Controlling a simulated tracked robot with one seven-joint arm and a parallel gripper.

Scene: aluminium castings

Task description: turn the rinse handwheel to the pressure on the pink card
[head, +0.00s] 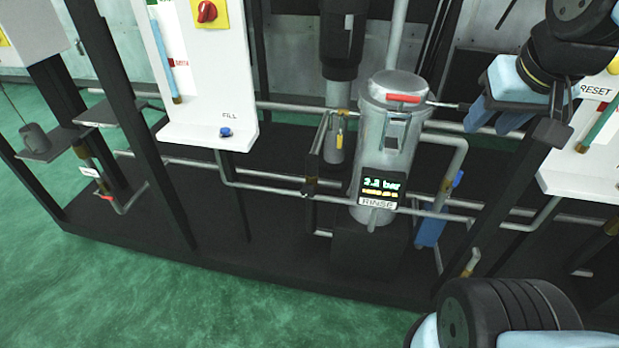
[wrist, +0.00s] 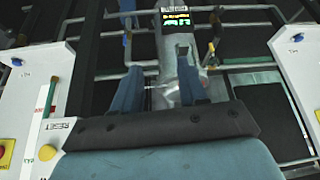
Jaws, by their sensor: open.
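The rinse canister (head: 384,140) is a grey upright cylinder with a red-handled lid. Its dark display (head: 381,186) reads about 2.3 bar, the decimal not sharp, above a RINSE label (head: 377,202). I cannot make out a rinse handwheel or a pink card in either view. My gripper (head: 496,122) is open and empty, up and to the right of the canister in the head view. In the wrist view my gripper (wrist: 158,72) has its two blue fingers spread, with part of the canister (wrist: 170,72) showing between them and the display (wrist: 178,22) beyond.
A white FILL panel (head: 205,80) with a blue button and red knob stands left of the canister. A white RESET panel (head: 575,175) is at the right. Grey pipes (head: 270,180) and dark posts (head: 128,110) surround the canister. Green floor (head: 130,270) lies open in front.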

